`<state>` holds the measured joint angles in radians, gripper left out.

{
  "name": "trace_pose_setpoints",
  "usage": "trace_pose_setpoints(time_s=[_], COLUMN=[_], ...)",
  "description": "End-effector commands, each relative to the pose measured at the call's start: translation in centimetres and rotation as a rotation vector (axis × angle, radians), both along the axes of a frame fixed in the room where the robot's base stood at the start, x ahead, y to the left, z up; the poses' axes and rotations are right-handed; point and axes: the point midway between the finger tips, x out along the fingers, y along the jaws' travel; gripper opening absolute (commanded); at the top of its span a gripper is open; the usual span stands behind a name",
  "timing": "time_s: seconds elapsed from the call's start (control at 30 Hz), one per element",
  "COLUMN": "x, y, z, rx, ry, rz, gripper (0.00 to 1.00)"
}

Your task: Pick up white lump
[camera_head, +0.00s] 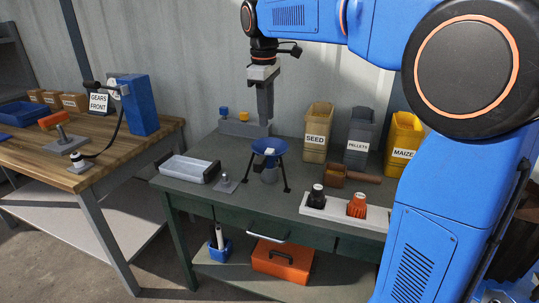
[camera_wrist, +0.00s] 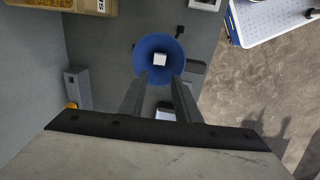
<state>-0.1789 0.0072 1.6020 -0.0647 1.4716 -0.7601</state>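A small white lump (camera_wrist: 160,59) lies inside a blue funnel-shaped bowl (camera_wrist: 146,50). In the head view the lump (camera_head: 269,152) shows just above the near rim of the bowl (camera_head: 276,161), which sits on a black-legged stand on the green bench. My gripper (camera_head: 265,122) points down just above the bowl. In the wrist view my gripper (camera_wrist: 159,85) has its two fingers apart with nothing between them. The lump appears beyond the fingertips, roughly in line with the gap. How high the fingertips are above the lump is hard to tell.
Behind the bowl stand the SEED bin (camera_head: 317,132), PELLETS bin (camera_head: 358,136) and MAIZE bin (camera_head: 402,143). A grey-white tray (camera_head: 189,168) lies left of the bowl. A white rack (camera_head: 335,209) with black and orange knobs lies at front right. A wooden table (camera_head: 75,178) stands left.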

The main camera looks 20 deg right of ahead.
Motion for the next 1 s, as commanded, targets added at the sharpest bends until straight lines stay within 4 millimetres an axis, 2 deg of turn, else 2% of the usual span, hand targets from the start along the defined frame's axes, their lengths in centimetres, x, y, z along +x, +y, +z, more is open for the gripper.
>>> trace_pose_setpoints(time_s=[0.1,0.3,0.57,0.8,1.0], x=[0.1,0.3,0.4,0.5,0.6], y=[-0.1,-0.3,-0.4,-1.1,-1.1], z=[-2.2,-5.2,-6.8,-9.9,-11.6], rx=[0.000,0.000,0.000,0.000,0.000], ry=[0.001,0.001,0.000,0.001,0.001], rz=[0.000,-0.001,-0.001,-0.002,-0.001], gripper=[0.30,0.30,0.30,0.30,0.30])
